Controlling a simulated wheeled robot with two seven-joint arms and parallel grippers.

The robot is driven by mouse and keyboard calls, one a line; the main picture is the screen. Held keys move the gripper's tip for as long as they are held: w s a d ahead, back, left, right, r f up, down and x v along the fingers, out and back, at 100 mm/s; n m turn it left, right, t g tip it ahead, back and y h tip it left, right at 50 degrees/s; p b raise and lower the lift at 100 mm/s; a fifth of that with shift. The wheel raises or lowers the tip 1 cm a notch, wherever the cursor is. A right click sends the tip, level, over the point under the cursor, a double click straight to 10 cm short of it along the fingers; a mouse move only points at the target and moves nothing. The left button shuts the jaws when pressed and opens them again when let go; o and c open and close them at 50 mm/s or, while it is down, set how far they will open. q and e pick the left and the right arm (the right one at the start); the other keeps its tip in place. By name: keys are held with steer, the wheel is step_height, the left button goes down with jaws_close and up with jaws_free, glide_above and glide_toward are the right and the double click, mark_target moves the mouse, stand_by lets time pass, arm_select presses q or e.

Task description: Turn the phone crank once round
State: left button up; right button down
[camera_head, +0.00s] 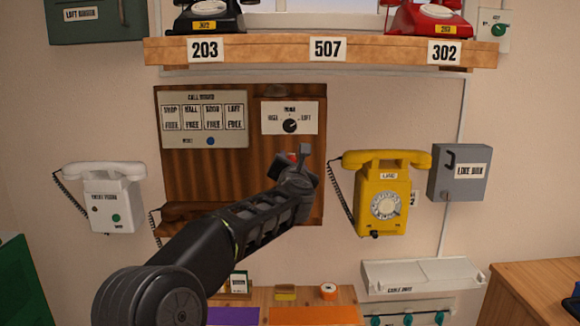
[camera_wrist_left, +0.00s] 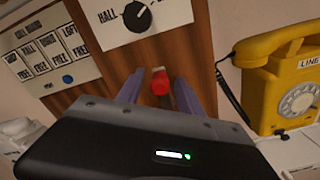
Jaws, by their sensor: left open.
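The wooden phone board (camera_head: 190,178) hangs on the wall, and a red-ended knob (camera_wrist_left: 160,82), which looks like the crank's handle, sticks out from it. In the head view only a bit of red (camera_head: 292,157) shows beside my left gripper (camera_head: 303,158), which hides the rest of the crank. In the left wrist view my left gripper (camera_wrist_left: 158,92) is open, with one finger on each side of the red knob. I cannot tell whether the fingers touch it. My right gripper is in neither view.
A dial panel (camera_head: 290,118) and a call board panel (camera_head: 204,120) sit above the gripper. A yellow phone (camera_head: 382,195) with a cord hangs close on the right, a white phone (camera_head: 108,198) on the left. A shelf (camera_head: 270,50) juts out above.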

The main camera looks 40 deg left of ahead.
arm_select(q)
steer(key=b+v, duration=0.2)
steer(key=v, duration=0.4)
steer(key=shift+s+d+b, duration=0.25)
steer(key=shift+s+b, duration=0.05)
steer(key=shift+b, duration=0.05)
stand_by(0.5)
